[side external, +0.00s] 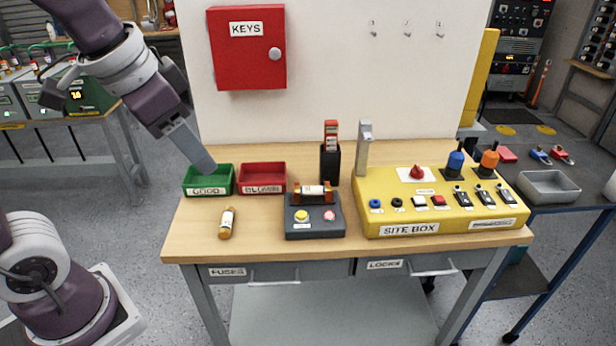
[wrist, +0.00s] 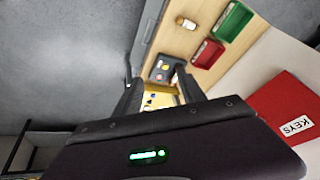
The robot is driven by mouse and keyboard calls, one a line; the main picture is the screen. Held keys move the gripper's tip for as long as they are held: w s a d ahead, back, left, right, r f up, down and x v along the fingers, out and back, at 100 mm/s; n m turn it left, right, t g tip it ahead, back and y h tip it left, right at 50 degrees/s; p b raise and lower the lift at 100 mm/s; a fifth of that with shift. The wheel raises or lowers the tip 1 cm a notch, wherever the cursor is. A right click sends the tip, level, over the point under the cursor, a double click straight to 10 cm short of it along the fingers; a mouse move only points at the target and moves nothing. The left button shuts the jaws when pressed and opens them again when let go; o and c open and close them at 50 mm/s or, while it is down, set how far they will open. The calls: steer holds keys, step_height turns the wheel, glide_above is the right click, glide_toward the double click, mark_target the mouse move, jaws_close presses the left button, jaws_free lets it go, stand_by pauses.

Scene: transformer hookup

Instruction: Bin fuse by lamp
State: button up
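A fuse with a white label and amber ends (side external: 227,222) lies on the table in front of the bins; it also shows in the wrist view (wrist: 187,22). The green GOOD bin (side external: 208,190) and the red bin labelled BLOWN (side external: 262,188) stand behind it and look empty. The dark tester (side external: 314,230) has a yellow button (side external: 301,216) and a pinkish-red round lamp or button (side external: 328,215). A similar labelled cylinder (side external: 313,190) sits across its top clips. My gripper (wrist: 158,88) is open and empty; in the side view it (side external: 207,167) appears near the green bin's back edge, its height unclear.
The yellow SITE BOX (side external: 400,215) with switches fills the table's right. A red KEYS cabinet (side external: 247,70) hangs on the white panel. The table's front left is clear around the fuse.

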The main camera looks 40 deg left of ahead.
steer(key=w+a+f+m+g, duration=0.1)
steer(key=w+f+m, duration=0.25)
steer(key=w, duration=0.95)
steer(key=m+g+y, duration=0.1)
steer(key=m+g, duration=0.1)
steer(key=m, duration=0.1)
glide_toward(305, 188)
steer(key=f, duration=0.1)
steer(key=shift+y, duration=0.3)
steer(key=x, duration=0.8)
steer(key=shift+d+f, duration=0.1)
steer(key=shift+d, duration=0.1)
jaws_close()
